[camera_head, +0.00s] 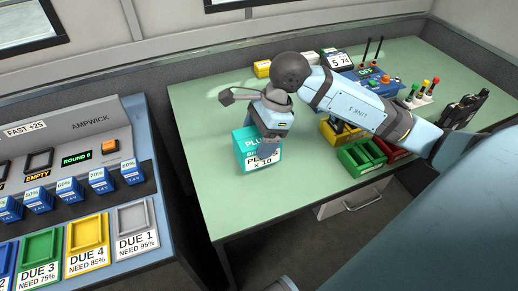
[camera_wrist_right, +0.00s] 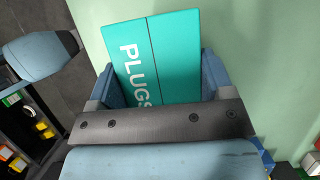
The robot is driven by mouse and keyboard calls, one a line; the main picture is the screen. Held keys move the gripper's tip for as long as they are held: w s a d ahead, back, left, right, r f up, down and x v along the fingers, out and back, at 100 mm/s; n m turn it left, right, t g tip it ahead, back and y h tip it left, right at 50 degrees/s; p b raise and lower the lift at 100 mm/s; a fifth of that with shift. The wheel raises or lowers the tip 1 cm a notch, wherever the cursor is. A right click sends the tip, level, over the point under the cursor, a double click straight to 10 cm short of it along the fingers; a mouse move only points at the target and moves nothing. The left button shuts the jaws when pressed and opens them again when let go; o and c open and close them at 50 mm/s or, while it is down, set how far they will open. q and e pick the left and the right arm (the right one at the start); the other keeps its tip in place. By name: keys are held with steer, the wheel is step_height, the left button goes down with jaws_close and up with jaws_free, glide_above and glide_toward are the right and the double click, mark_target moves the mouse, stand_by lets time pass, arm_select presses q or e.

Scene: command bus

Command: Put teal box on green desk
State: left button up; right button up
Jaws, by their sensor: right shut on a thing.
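The teal box (camera_head: 244,143) is marked PLUGS on its teal top part, with a white label reading x 10 below. It is at the front left part of the green desk (camera_head: 208,182), near the left edge. My right gripper (camera_head: 266,148) is over its right side and shut on it. In the right wrist view the teal box (camera_wrist_right: 155,62) sits between the two blue fingers of my right gripper (camera_wrist_right: 160,85), with green desk surface beyond. I cannot tell whether its base touches the desk. My left gripper does not show.
A blue control box (camera_head: 375,81) and several small boxes stand at the back. A console (camera_head: 75,150) with coloured trays is at the left, across a gap. The desk's back left is clear.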

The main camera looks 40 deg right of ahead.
step_height(320, 180, down, 4)
steer(key=shift+f+b, duration=0.1)
steer(key=shift+b, duration=0.2)
steer(key=shift+f, duration=0.15)
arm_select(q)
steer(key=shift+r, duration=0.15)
arm_select(e)
steer(key=shift+f+b, duration=0.2)
steer(key=shift+b, duration=0.1)
steer(key=o, duration=1)
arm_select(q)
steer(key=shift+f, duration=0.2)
arm_select(e)
steer(key=shift+r, duration=0.1)
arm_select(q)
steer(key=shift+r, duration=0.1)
arm_select(e)
steer(key=shift+r, duration=0.1)
